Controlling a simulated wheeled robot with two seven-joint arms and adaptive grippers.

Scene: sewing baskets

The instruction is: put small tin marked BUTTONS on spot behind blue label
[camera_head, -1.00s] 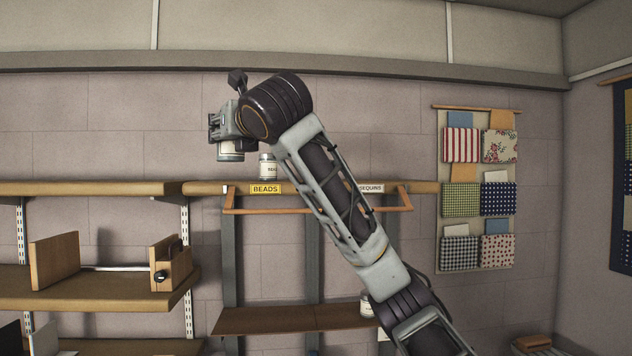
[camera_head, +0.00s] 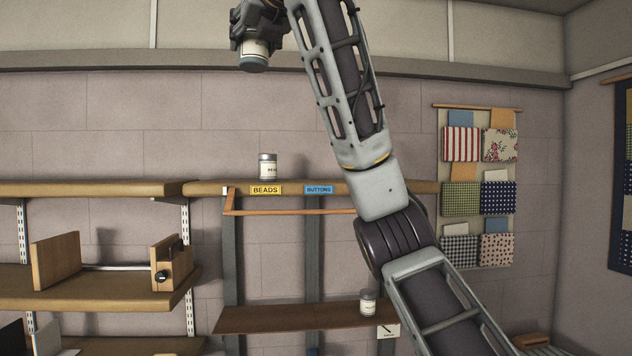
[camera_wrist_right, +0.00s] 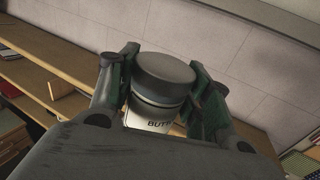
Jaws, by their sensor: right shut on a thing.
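My right gripper (camera_head: 256,40) is shut on the small tin marked BUTTONS (camera_head: 253,56) and holds it high in front of the wall, well above the top shelf. In the right wrist view the tin (camera_wrist_right: 163,85) sits between both fingers, its dark lid towards the camera and part of its lettering showing. The blue label (camera_head: 318,190) reads BUTTONS and is on the front edge of the top shelf (camera_head: 217,188). The shelf top behind the blue label looks bare. My left gripper is not in view.
Another tin (camera_head: 267,167) stands on the top shelf behind the yellow BEADS label (camera_head: 265,190). A third tin (camera_head: 368,302) stands on the lower shelf (camera_head: 280,319). A wooden rail (camera_head: 290,211) juts out below the top shelf. My right arm covers the shelf's right part.

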